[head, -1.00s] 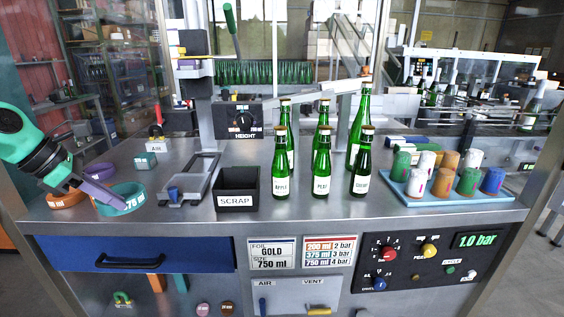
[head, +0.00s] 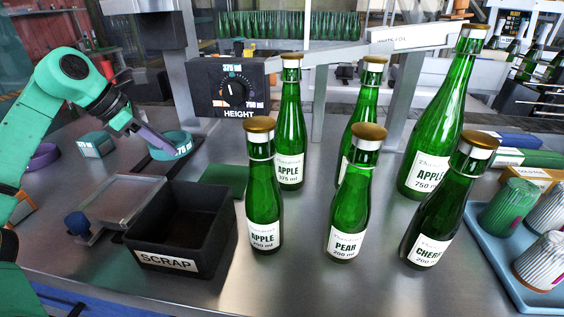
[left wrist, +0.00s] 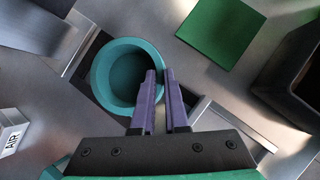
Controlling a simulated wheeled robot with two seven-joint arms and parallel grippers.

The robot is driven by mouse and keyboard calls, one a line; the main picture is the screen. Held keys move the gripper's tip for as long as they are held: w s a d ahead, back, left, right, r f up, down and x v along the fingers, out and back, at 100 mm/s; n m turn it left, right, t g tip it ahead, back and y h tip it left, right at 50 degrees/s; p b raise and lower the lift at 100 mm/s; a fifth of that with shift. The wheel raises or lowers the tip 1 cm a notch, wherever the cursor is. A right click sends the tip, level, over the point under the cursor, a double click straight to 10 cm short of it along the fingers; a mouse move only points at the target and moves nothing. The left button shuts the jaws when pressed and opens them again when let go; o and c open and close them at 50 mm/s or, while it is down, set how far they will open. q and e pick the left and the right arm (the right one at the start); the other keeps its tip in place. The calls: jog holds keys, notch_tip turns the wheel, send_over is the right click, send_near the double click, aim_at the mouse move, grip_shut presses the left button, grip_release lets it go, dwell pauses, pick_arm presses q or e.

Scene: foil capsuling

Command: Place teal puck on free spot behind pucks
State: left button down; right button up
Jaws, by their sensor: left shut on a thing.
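The teal puck (head: 176,150) is a round hollow cup with a "75 ml" label, seen left of centre in the head view, behind the scrap bin. My left gripper (head: 166,146) is shut on the puck's near wall. In the left wrist view the purple fingers (left wrist: 160,76) pinch the rim of the teal puck (left wrist: 100,80), one inside and one outside. Whether it touches the surface below I cannot tell. A purple puck (head: 42,157) lies on the bench further left. An orange piece (head: 20,208) is partly hidden by my arm. My right gripper is not in view.
A black scrap bin (head: 208,238) and a grey slide frame (head: 122,203) stand in front. Several green bottles (head: 350,205) stand to the right, near a blue tray (head: 483,243). A green square (head: 226,180) lies behind the bin.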

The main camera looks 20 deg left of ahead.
pick_arm(q)
jog(key=w+d+p, duration=0.3)
jog(key=d, duration=0.1)
jog(key=w+d+p, duration=0.3)
jog(key=d+p, duration=0.1)
jog(key=d, duration=0.1)
jog(key=w+d+p, duration=0.4)
jog(key=shift+d+r, duration=0.15)
jog(key=shift+r, duration=0.25)
jog(key=shift+w+d+f, duration=0.1)
jog(key=shift+d+f, duration=0.05)
jog(key=shift+d, duration=0.05)
notch_tip(320, 180, down, 3)
jog(key=shift+r+p, duration=0.15)
jog(key=shift+p, duration=0.5)
jog(key=shift+a+f, duration=0.1)
jog(key=shift+f, duration=0.3)
jog(key=c, duration=0.9)
grip_release()
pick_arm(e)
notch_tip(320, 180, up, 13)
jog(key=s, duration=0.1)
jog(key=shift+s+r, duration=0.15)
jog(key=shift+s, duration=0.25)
